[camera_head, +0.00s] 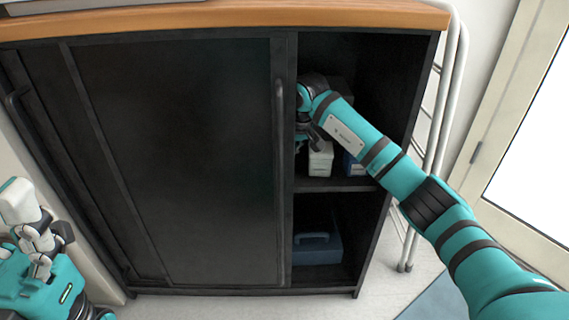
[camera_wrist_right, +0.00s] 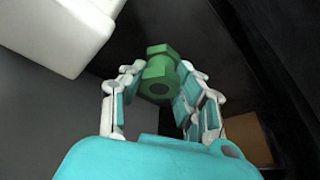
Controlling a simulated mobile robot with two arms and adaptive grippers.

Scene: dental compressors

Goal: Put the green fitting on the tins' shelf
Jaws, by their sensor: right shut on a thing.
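The green fitting (camera_wrist_right: 160,74) is between the fingers of my right gripper (camera_wrist_right: 160,92) in the right wrist view, and the gripper is shut on it. In the head view my right arm reaches into the open right side of the black cabinet, with the right gripper (camera_head: 308,132) inside the upper compartment. The fitting cannot be made out there. My left gripper (camera_head: 42,240) is at the lower left, away from the cabinet opening; its finger opening is unclear. A white container (camera_head: 320,160) and a blue-and-white one (camera_head: 353,166) stand on the upper shelf (camera_head: 335,184), partly hidden by my arm.
A black sliding door (camera_head: 180,160) covers the cabinet's left and middle. A blue case (camera_head: 318,247) sits in the lower compartment. The right wrist view shows a white block-like object (camera_wrist_right: 62,30) at upper left and a brown surface (camera_wrist_right: 248,138) at lower right. A white folding frame stands right of the cabinet.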

